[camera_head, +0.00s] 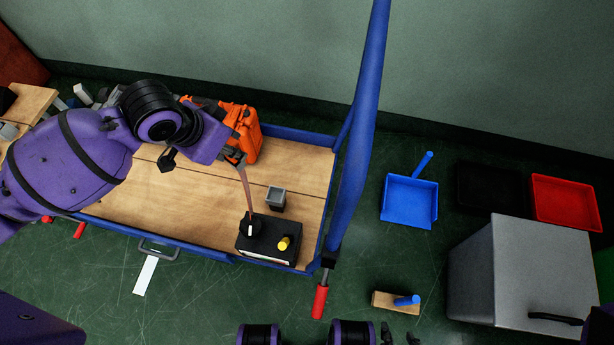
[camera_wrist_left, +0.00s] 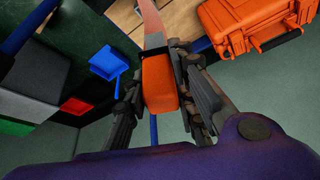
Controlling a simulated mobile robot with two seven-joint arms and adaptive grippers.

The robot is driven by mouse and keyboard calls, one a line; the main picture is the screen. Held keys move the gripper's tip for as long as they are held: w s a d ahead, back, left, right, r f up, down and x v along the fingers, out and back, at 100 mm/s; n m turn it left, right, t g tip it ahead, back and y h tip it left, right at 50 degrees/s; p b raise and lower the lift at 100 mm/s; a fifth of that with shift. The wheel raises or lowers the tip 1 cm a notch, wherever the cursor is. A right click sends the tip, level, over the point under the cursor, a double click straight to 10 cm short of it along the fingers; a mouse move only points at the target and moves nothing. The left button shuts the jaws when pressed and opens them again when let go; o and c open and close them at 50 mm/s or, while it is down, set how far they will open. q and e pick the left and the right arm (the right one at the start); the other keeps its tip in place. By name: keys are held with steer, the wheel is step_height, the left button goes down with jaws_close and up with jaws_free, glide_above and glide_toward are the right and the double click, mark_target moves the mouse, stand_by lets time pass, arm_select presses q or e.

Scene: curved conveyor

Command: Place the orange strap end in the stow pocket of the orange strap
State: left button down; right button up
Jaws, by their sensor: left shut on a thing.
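My left gripper (camera_head: 238,156) is shut on the orange strap end (camera_wrist_left: 158,85), a block-shaped piece between its fingers in the left wrist view. The thin orange-brown strap (camera_head: 246,190) runs taut from the gripper to a black box (camera_head: 265,246) with a yellow knob on the cart deck. A small grey square open-topped holder (camera_head: 276,191), which looks like the stow pocket, stands just behind this box. The strap end is up and left of the holder, apart from it. What may be my right gripper (camera_head: 398,336) shows only as dark tips at the bottom edge.
An orange case (camera_head: 247,134) sits close behind my left gripper. The wooden cart deck (camera_head: 140,209) has a blue frame and a tall blue rail (camera_head: 361,140) at right. Its middle is clear. A blue dustpan (camera_head: 409,200) and grey cabinet (camera_head: 530,265) stand on the floor.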

arm_select(q)
steer(key=s+a+f+m+g+h+b, duration=0.15)
steer(key=a+f+m, duration=0.35)
steer(key=f, duration=1.1)
steer(key=shift+n+t, duration=0.25)
steer(key=shift+n, duration=0.05)
steer(key=shift+w+d+f+b, duration=0.95)
steer(key=shift+d+f, duration=0.9)
steer(key=shift+f, duration=0.3)
steer(key=shift+w+d+f+b, duration=0.95)
steer(key=shift+d+f, duration=0.9)
steer(key=shift+f, duration=0.25)
steer(key=shift+w+d+f+b, duration=0.95)
steer(key=shift+d+f, duration=0.9)
steer(key=shift+f, duration=0.3)
steer(key=shift+s, duration=0.1)
steer(key=shift+f, duration=0.2)
steer(key=c, duration=1.5)
jaws_free()
steer(key=shift+o, duration=0.2)
